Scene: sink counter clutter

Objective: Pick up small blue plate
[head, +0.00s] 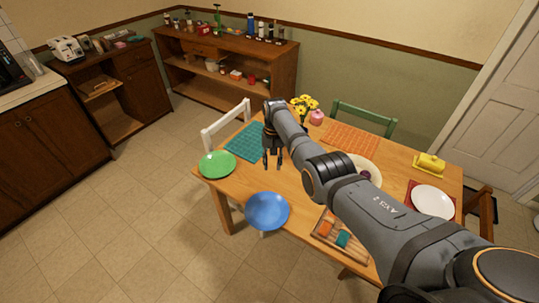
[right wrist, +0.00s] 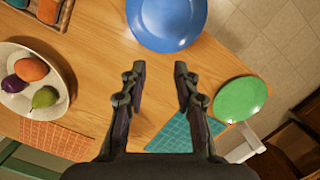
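A blue plate (head: 267,210) lies at the near edge of the wooden table in the head view, with part of it over the edge. It also shows at the top of the right wrist view (right wrist: 167,20). My right gripper (head: 272,163) points down over the table, beyond the blue plate and next to the teal placemat. In the right wrist view, my right gripper (right wrist: 160,82) has its two fingers apart with nothing between them, and the plate is ahead of the fingertips, untouched. My left gripper is not in view.
A green plate (head: 217,164) sits at the table's left corner, near the teal placemat (head: 246,142). A wooden tray (head: 324,228) with colored items is right of the blue plate. A fruit bowl (right wrist: 28,78), yellow flowers (head: 304,104) and a white plate (head: 433,201) are also on the table.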

